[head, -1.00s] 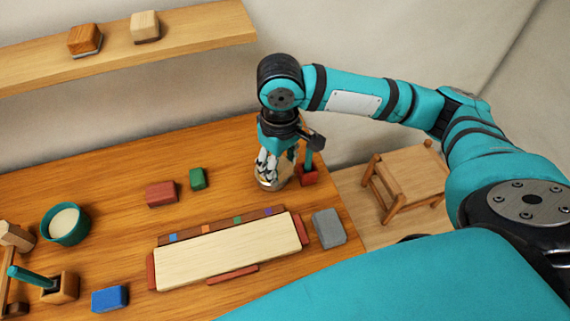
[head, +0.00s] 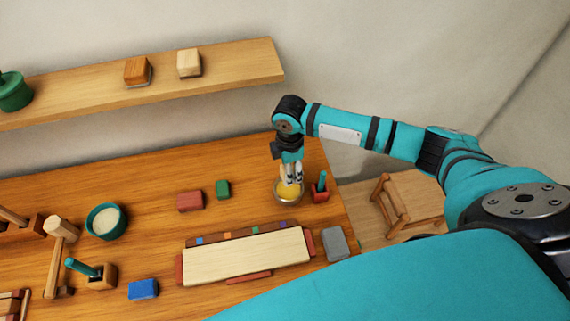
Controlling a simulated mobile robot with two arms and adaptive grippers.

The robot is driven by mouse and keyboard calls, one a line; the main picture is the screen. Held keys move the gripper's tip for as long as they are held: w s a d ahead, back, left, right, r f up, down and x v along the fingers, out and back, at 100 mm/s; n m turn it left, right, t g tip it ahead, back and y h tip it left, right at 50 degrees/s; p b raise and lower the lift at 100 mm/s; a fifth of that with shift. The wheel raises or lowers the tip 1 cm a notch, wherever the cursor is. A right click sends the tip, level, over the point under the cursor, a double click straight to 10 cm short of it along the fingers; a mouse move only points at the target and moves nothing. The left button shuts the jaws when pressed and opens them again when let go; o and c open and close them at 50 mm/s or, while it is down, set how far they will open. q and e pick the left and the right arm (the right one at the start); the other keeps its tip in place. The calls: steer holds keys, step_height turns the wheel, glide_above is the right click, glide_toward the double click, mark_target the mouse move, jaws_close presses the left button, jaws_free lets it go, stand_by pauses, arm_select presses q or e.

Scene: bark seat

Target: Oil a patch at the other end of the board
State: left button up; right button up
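The pale board (head: 245,260) lies flat on the workbench, between reddish blocks at its ends and front. A strip with small coloured squares (head: 240,234) runs along its far edge. No oiled patch can be made out on the board's pale face. A small bowl (head: 277,196) with something yellow (head: 289,189) in it stands beyond the board's right end. My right gripper (head: 291,182) points down at the bowl, its fingertips at the yellow; whether they hold it is too small to tell. My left gripper is not in view.
A red holder with a teal handle (head: 320,188) stands right of the bowl, close to the gripper. A grey block (head: 335,244) lies off the board's right end. Red (head: 190,201) and green (head: 222,189) blocks lie behind the board, a blue block (head: 143,289) to its left.

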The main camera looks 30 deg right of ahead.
mark_target(289, 190)
steer(key=shift+f+b, duration=0.95)
steer(key=shift+f, duration=0.1)
step_height(289, 190, down, 4)
steer(key=b, duration=0.5)
steer(key=shift+f, duration=0.55)
steer(key=shift+s+f, duration=0.1)
steer(key=shift+s, duration=0.05)
stand_by(2.0)
step_height(289, 190, up, 5)
steer(key=p, duration=0.6)
steer(key=shift+r+p, duration=0.45)
steer(key=shift+r, duration=0.65)
